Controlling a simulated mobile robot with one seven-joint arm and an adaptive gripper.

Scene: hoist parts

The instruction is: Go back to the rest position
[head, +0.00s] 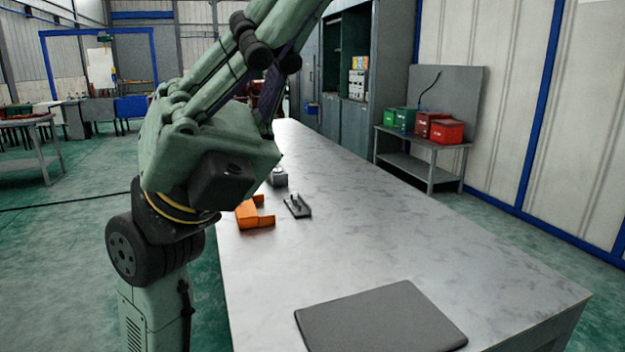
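My green arm fills the left of the head view and rises out of the top edge. My gripper is not in view, so I cannot see its fingers or whether it holds anything. On the long pale workbench (420,235), an orange bracket-like part (248,215) lies near the left edge. A small dark grey part (297,206) lies just right of it. A grey block-like part (278,179) stands behind them, partly hidden by my arm.
A dark flat mat (380,320) lies at the bench's near end. The bench's right side is clear. A side table (421,166) with green bins (401,118) and red bins (446,131) stands by the right wall. Grey cabinets (350,90) stand at the back.

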